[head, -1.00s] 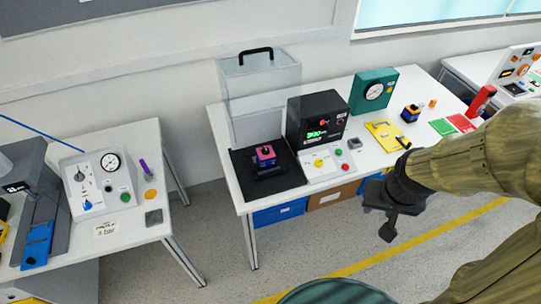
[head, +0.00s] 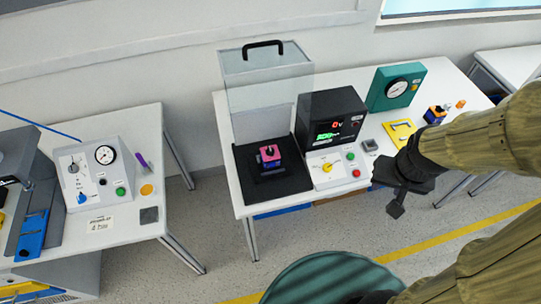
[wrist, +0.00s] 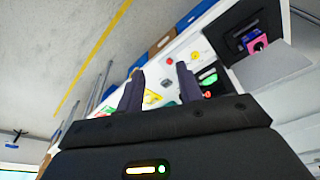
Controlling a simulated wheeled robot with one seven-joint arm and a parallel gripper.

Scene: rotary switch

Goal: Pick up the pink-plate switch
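The pink-plate switch (head: 270,153) sits upright on a dark block in the middle of a black mat (head: 295,182), under a raised clear cover with a black handle. In the wrist view the pink-plate switch (wrist: 257,45) shows at the upper right, beyond my fingers. My gripper (head: 397,210) is in front of the table's right part, to the right of the switch and apart from it. In the wrist view my gripper (wrist: 160,80) has its two fingers spread with nothing between them.
A clear cover (head: 268,85) stands over the back of the mat. A black meter box (head: 330,112) with a knob panel (head: 325,168) is just right of the switch. A teal gauge box (head: 396,84), a yellow plate (head: 400,130) and another switch (head: 435,114) are farther right. A separate table (head: 110,228) is at left.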

